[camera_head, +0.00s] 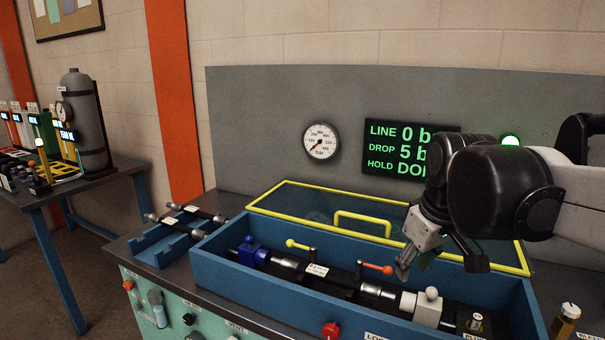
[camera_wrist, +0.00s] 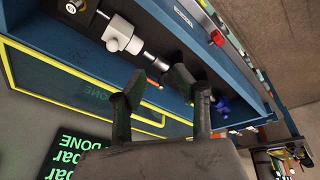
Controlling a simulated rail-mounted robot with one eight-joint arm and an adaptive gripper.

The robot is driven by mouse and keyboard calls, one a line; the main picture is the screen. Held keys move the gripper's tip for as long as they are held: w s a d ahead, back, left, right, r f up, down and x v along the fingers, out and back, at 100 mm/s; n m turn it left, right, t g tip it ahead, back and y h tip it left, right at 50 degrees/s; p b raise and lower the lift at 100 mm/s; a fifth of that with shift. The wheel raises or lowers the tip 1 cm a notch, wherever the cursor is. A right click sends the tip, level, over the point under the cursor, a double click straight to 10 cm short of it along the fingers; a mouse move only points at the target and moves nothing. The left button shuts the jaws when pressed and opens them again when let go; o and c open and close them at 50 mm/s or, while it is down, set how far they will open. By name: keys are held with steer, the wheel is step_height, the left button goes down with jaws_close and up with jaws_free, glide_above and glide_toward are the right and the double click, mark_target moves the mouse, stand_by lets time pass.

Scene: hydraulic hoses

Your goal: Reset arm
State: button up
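My gripper (camera_head: 405,262) hangs above the right part of the blue test trough, near the orange-tipped lever (camera_head: 376,268). In the wrist view my gripper (camera_wrist: 160,85) shows two dark fingers spread apart with nothing between them. A black hose (camera_head: 335,280) with metal end fittings lies in the trough (camera_head: 215,245), between a blue block (camera_head: 252,252) on the left and a white clamp block (camera_head: 427,307) on the right. A yellow-tipped lever (camera_head: 295,244) stands left of the orange one. My arm hides part of the display.
The yellow-framed clear guard (camera_head: 290,188) is raised behind the trough. A blue rack (camera_head: 155,248) with two hoses stands to the left. A gauge (camera_head: 321,141) and a display (camera_head: 390,165), reading LINE 0 and DROP 5, are on the back panel. A small bottle (camera_head: 566,318) stands at right.

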steer(key=s+f+m+t, duration=0.3)
steer(key=s+f, duration=0.4)
steer(key=s, duration=0.5)
steer(key=shift+s+a+f+m+t, duration=0.2)
steer(key=shift+m+t, duration=0.1)
steer(key=shift+m, duration=0.6)
